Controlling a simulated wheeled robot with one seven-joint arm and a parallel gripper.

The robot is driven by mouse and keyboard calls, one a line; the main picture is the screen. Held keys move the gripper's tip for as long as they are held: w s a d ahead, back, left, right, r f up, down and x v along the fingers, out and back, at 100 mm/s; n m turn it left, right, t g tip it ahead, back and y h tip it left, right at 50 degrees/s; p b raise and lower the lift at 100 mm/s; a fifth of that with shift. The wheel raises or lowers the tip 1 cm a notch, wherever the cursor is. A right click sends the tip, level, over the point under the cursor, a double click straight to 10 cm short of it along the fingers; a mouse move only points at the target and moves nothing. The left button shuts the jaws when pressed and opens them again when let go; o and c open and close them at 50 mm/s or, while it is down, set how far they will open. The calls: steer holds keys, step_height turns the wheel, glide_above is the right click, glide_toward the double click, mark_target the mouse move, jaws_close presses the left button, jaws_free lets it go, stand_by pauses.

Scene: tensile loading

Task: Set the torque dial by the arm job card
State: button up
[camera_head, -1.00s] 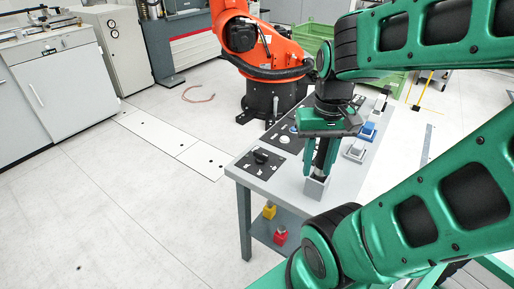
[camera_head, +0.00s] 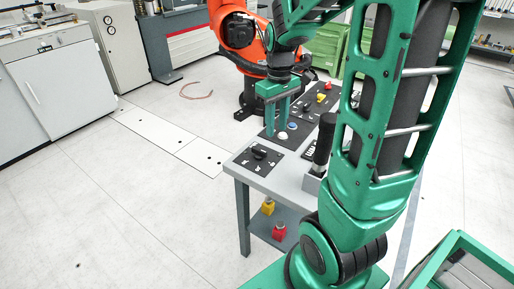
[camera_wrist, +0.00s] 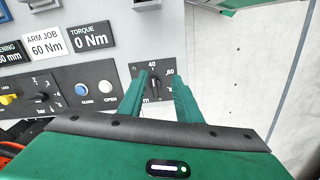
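The torque dial (camera_head: 259,153) is a black knob on a dark panel at the near left corner of the grey bench. In the wrist view the dial (camera_wrist: 154,90) shows between my fingers, with "40" and "60" marks by it; its pointer is hard to read. The arm job card (camera_wrist: 45,43) reads 60 Nm. The torque display (camera_wrist: 91,37) reads 0 Nm. My gripper (camera_head: 277,132) is open and empty, pointing down. In the wrist view my gripper (camera_wrist: 161,76) has one finger either side of the dial in the picture. In the head view it appears above and behind the dial, apart from it.
A blue button (camera_wrist: 82,90) and a white button (camera_wrist: 105,87) sit beside the dial, with another dial (camera_wrist: 41,97) further left. A black-handled tool (camera_head: 324,143) stands upright in a grey holder on the bench. An orange robot arm (camera_head: 238,35) stands behind the bench.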

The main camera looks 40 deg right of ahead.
mark_target(259, 149)
steer(key=w+f+n, duration=0.3)
steer(key=w+f, duration=0.1)
steer(key=w, duration=0.4)
steer(key=f, duration=1.1)
steer(key=shift+w, duration=0.2)
